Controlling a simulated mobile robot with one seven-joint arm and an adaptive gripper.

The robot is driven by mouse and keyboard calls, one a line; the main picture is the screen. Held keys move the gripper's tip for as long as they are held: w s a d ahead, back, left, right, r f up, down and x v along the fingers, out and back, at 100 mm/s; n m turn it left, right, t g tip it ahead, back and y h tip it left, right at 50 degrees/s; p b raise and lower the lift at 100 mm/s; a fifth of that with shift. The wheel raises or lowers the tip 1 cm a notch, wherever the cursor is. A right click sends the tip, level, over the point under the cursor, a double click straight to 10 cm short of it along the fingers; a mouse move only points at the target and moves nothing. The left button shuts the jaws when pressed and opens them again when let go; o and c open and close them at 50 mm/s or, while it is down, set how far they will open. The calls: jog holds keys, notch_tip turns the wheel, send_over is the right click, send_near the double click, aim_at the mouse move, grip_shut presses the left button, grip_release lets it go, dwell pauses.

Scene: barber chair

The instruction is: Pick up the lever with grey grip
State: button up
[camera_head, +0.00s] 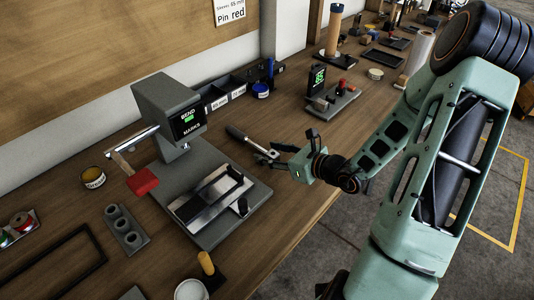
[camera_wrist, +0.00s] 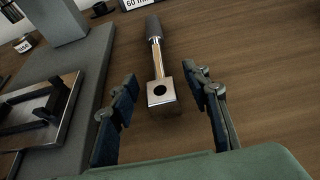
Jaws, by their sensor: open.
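The lever with grey grip (camera_head: 237,133) lies on the wooden bench, right of the grey machine. In the wrist view its dark grey grip (camera_wrist: 153,28) points away from me, joined by a shiny rod to a square metal block with a round hole. My gripper (camera_head: 268,156) is low over the bench at the block end of the lever. In the wrist view the two open fingers (camera_wrist: 161,82) stand on either side of the block, with space between each finger and it. The fingers partly hide the block end in the head view.
The grey bending machine (camera_head: 178,118) with its base plate (camera_head: 254,200) stands close left of the lever. Labelled bins (camera_head: 231,88) and a blue-lidded jar (camera_head: 261,90) are behind it. A small stand with a green display (camera_head: 317,80) is further right. Bare bench lies right of the lever.

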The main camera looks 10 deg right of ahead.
grip_shut()
jog(key=shift+r, duration=0.1)
dwell(0.4)
